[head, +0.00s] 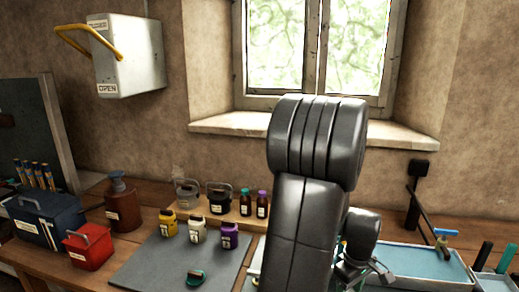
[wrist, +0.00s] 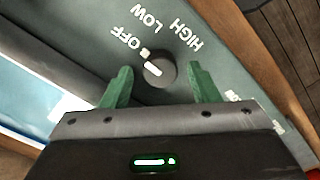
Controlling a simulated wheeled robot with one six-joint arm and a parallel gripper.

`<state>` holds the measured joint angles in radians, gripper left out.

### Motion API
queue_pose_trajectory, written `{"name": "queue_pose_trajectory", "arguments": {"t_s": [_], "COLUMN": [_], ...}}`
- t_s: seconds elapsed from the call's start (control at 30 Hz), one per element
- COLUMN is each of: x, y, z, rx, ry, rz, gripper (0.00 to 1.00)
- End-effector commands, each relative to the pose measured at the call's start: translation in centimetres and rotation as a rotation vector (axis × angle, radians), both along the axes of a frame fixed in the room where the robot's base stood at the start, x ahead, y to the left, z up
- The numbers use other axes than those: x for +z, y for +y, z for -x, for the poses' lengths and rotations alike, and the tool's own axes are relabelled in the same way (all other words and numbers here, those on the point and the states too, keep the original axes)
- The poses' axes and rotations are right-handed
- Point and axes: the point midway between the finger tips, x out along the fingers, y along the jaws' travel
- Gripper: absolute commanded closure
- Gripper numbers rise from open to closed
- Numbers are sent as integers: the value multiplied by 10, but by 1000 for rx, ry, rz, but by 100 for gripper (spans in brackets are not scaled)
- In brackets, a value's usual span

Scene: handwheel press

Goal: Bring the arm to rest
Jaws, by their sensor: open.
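My gripper (wrist: 160,86) is open in the wrist view, with one green finger on each side of a dark round knob (wrist: 165,72). Nothing is held between the fingers, and I cannot tell whether they touch the knob. The knob sits on a grey-green panel (wrist: 225,55) marked OFF, LOW and HIGH. Its white pointer line lies on the side toward OFF. In the head view my dark arm rises in front of the window, and my gripper shows only in part low at right, partly hidden by the arm.
On the wooden bench stand yellow, white and purple labelled jars (head: 197,231) by a grey mat (head: 150,262), a red box (head: 88,247), a blue toolbox (head: 45,220) and a brown bottle (head: 122,205). A blue tray (head: 425,263) is at right. A wall box (head: 128,55) has a yellow handle.

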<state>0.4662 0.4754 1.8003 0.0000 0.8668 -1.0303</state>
Motion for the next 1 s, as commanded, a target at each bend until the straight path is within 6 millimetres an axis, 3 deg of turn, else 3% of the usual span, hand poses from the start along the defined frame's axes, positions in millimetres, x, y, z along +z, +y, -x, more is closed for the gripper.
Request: {"name": "queue_pose_trajectory", "arguments": {"t_s": [0.17, 0.7, 1.0], "x": [26, 134, 72], "y": [0, 0, 0], "z": [-1, -1, 0], "rx": [1, 1, 1], "ry": [-5, -7, 4], "rz": [3, 3, -2], "gripper": [45, 45, 45]}}
